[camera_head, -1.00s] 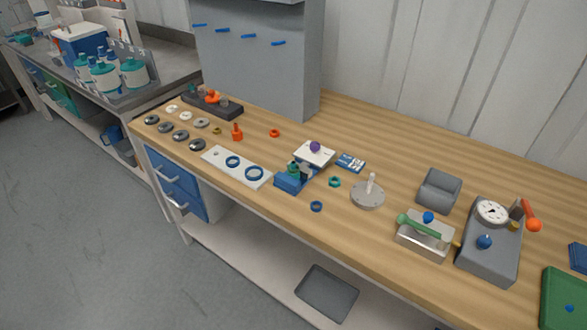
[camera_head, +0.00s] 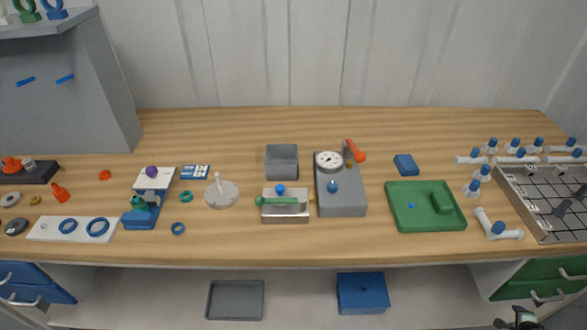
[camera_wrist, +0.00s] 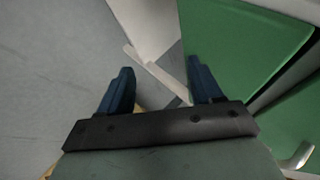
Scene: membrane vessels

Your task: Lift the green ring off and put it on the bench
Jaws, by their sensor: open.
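My gripper (camera_wrist: 161,85) shows in the wrist view with its two blue fingers apart and nothing between them. It is beside green drawer fronts (camera_wrist: 235,45), over the grey floor, away from the rings. In the head view, a green ring (camera_head: 28,10) stands upright on the grey cabinet's top at the upper left, partly cut off by the frame. A small teal-green ring (camera_head: 186,197) lies on the bench (camera_head: 330,245). A green part (camera_head: 139,202) sits on a blue fixture (camera_head: 141,218). I cannot tell which of these the task means.
A blue ring (camera_head: 54,9) stands beside the upright green one. A grey dish with a white post (camera_head: 222,194), a gauge box (camera_head: 341,197), a green tray (camera_head: 426,222) and a rack (camera_head: 550,212) stand along the bench. Bare wood lies along the back.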

